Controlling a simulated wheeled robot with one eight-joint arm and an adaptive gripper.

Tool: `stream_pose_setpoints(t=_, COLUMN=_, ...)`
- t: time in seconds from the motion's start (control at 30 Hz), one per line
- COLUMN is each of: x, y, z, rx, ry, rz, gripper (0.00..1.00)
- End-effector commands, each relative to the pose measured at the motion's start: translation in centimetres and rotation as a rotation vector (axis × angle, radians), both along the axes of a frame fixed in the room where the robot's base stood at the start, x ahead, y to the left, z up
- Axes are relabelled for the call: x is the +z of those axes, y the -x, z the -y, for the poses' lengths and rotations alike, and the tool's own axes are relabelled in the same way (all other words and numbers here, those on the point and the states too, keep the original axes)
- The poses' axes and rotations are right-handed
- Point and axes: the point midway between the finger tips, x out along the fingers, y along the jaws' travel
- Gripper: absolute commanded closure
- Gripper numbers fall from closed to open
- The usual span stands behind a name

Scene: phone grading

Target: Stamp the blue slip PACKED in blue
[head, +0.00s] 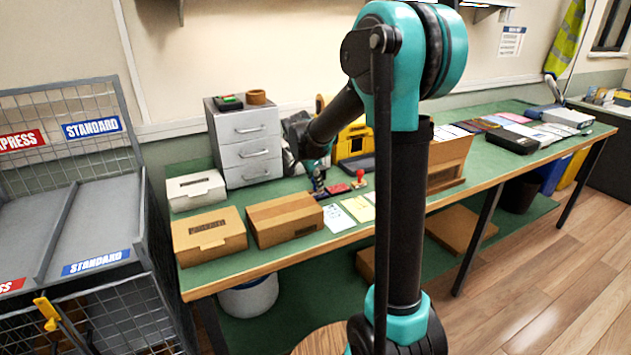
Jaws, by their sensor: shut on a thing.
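A pale blue slip (337,218) lies flat near the front edge of the green-topped bench, and no mark on it can be made out. My gripper (318,180) is behind and left of it, low over the bench and pointing down. It is shut on a small upright thing that looks like a stamp, mostly hidden by the fingers. A red pad (337,188) lies just right of my gripper. A red-handled stamp (360,178) stands right of that pad. A blue pad cannot be made out.
Yellow slips (358,208) lie right of the blue slip. A brown carton (285,218) stands close on the left, with another box (208,235) beyond it. Grey drawers (247,145) stand behind. A wooden rack (449,160) is to the right, partly behind my arm.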

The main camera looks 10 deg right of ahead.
Motion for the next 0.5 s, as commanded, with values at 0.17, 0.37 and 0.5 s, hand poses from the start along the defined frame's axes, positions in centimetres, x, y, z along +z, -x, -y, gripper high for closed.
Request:
stream_pose_setpoints(t=0.17, x=-0.08, y=0.06, z=-0.02, rx=0.000, ry=-0.001, rz=-0.002, gripper=0.96)
stream_pose_setpoints(t=0.37, x=0.03, y=0.07, z=-0.03, rx=0.000, ry=-0.001, rz=-0.002, gripper=0.96)
stream_pose_setpoints(t=0.5, x=0.84, y=0.05, z=-0.02, rx=0.000, ry=-0.001, rz=-0.001, gripper=0.96)
